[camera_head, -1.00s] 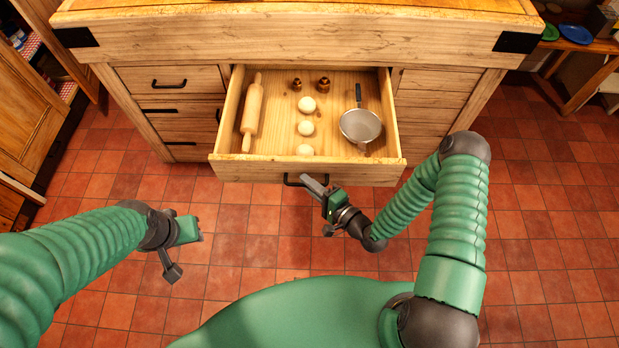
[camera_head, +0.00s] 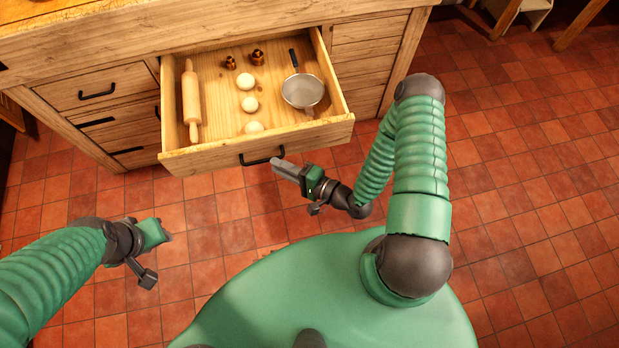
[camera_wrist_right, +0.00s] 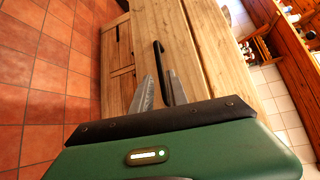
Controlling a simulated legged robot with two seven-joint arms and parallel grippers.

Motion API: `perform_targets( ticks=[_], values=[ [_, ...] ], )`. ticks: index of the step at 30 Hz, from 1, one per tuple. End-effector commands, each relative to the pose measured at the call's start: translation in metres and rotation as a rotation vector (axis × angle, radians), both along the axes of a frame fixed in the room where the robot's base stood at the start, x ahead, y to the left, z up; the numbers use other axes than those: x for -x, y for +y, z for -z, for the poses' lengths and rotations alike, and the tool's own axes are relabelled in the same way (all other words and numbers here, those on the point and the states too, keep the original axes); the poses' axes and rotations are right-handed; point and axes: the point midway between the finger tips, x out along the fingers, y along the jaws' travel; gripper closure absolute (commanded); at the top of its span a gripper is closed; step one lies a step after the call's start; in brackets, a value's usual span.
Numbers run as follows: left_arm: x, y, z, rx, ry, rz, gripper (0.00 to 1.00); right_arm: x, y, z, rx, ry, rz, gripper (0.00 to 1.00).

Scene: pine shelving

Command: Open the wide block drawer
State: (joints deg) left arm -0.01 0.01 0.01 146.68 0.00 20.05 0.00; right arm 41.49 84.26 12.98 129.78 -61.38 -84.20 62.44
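The wide block drawer (camera_head: 215,153) is pulled well out of the wooden block, and its inside shows in the head view. Its dark bar handle (camera_head: 262,158) is on the front face. My right gripper (camera_head: 281,165) is just in front of the handle's right end. In the right wrist view its two fingers (camera_wrist_right: 160,92) are apart, with the handle (camera_wrist_right: 158,58) beyond and between them, and nothing visibly clamped. My left gripper (camera_head: 155,234) hangs over the floor at lower left, away from the drawer; its fingers are not clear.
The drawer holds a rolling pin (camera_head: 191,103), several pale round balls (camera_head: 250,104), two small brown items (camera_head: 257,58) and a sieve (camera_head: 303,91). Closed smaller drawers (camera_head: 95,90) are at left. The tiled floor (camera_head: 520,220) is clear at right.

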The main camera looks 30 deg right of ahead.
Motion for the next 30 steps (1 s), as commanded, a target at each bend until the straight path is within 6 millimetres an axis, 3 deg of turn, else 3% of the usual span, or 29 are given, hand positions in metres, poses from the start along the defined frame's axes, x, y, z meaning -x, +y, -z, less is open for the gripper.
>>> perform_targets(
  ticks=[6,12,17,30],
  values=[
    [0.000,0.000,-0.012,0.000,0.000,0.000,0.64,0.056,-0.031,-0.011,-0.001,0.004,0.002,0.80],
    [0.000,0.000,-0.016,0.000,0.000,0.000,0.64,0.089,-0.049,-0.015,0.000,0.004,-0.002,0.80],
    [0.000,0.000,-0.016,0.000,0.000,0.000,0.64,0.096,-0.053,-0.015,-0.001,0.003,-0.004,0.80],
    [0.000,0.000,-0.016,0.000,0.000,0.000,0.64,0.093,-0.053,-0.013,0.036,0.008,-0.020,0.80]
  ],
)
